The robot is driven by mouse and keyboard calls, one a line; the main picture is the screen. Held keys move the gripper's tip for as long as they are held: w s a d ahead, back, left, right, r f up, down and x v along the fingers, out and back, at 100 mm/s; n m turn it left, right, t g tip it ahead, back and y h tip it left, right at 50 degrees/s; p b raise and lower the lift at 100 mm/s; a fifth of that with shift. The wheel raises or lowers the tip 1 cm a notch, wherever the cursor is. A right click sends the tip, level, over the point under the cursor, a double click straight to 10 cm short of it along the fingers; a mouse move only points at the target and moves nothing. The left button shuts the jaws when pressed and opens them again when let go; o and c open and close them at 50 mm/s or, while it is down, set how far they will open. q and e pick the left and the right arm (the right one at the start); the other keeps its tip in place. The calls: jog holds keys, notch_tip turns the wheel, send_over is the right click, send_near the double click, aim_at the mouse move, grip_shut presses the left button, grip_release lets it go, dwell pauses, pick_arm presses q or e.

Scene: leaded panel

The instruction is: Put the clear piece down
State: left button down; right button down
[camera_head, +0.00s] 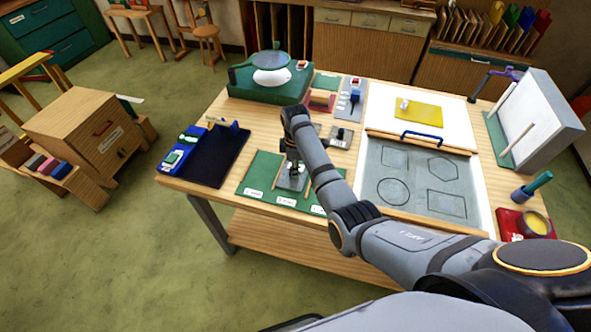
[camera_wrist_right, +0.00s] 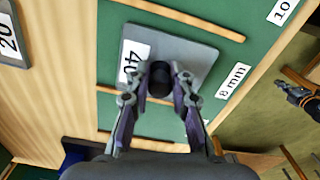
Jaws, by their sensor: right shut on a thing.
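My right gripper (camera_wrist_right: 160,84) is shut on the black knob (camera_wrist_right: 160,78) of a grey plate (camera_wrist_right: 190,57). The plate has a white label reading 40, partly hidden by a finger. In the head view the right gripper (camera_head: 291,168) is above the green rack (camera_head: 262,170), with the grey plate (camera_head: 290,183) under it among wooden strips. I cannot tell whether the plate touches the rack. I cannot make out a clear piece for certain. A dark part with an orange band, perhaps my left gripper (camera_wrist_right: 298,92), shows at the right of the wrist view; its fingers are unclear.
The rack has white labels, one reading 8 mm (camera_wrist_right: 233,80). A dark tray (camera_head: 215,160) is to its left. A grey board with drawn outlines (camera_head: 420,165) and a yellow sheet (camera_head: 418,111) lie right. A tilted white panel (camera_head: 528,115) stands at the right edge.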

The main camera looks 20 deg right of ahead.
jog(key=c, duration=1.5)
grip_release()
jog(key=o, duration=0.3)
jog(key=shift+s+d+r, duration=0.1)
jog(key=shift+s+d, duration=0.05)
jog(key=shift+s, duration=0.05)
jog(key=shift+w, duration=0.15)
jog(key=shift+r, duration=0.4)
notch_tip(320, 180, up, 8)
jog(key=shift+f+b, duration=0.25)
jog(key=shift+b, duration=0.55)
notch_tip(320, 180, up, 4)
jog(key=shift+f+p, duration=0.1)
jog(key=shift+p, duration=0.65)
jog(key=shift+f, duration=0.1)
